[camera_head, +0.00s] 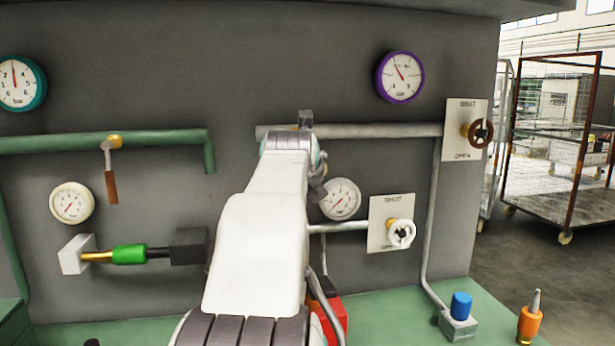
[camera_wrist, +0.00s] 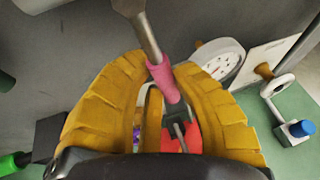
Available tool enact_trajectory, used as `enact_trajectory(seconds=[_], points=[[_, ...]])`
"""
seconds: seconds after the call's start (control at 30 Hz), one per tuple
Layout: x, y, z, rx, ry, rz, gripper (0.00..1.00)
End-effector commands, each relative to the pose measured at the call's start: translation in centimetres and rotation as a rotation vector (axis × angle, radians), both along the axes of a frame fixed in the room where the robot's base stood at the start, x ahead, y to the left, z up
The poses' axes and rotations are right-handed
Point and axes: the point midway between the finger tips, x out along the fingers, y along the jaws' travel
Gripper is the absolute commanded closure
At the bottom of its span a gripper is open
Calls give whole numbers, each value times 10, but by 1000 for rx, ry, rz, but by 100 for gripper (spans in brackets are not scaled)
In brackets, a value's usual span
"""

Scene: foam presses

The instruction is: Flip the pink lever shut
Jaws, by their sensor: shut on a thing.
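In the wrist view the pink lever (camera_wrist: 161,76) shows as a pink sleeve on a grey metal bar. The bar runs from the top edge slantwise down between the fingers. My gripper (camera_wrist: 160,68) has thick yellow fingers, one on each side of the sleeve, and is shut on it. A dark grey fitting sits at the lower end of the sleeve. In the head view my arm hides the pink lever and my gripper. The lever's pivot and its open and shut marks cannot be made out.
A grey pipe (camera_head: 375,131) runs right from behind my arm to a brown handwheel (camera_head: 480,131). A white handwheel (camera_head: 401,233) and a white gauge (camera_head: 341,199) are close right of my arm. A red box (camera_head: 332,318) stands low beside it. Left is a brown-handled lever (camera_head: 111,187).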

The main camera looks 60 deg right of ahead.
Motion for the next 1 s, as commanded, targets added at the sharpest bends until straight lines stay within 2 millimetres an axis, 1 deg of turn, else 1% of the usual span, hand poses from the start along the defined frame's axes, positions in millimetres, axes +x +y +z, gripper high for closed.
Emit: enact_trajectory(seconds=[0.27, 0.3, 0.6, 0.87, 1.0], points=[[2, 0, -1, 0, 4, 5, 100], [2, 1, 0, 0, 4, 6, 74], [1, 0, 0, -2, 2, 2, 49], [0, 1, 1, -3, 1, 1, 49], [-3, 9, 5, -4, 0, 1, 49]])
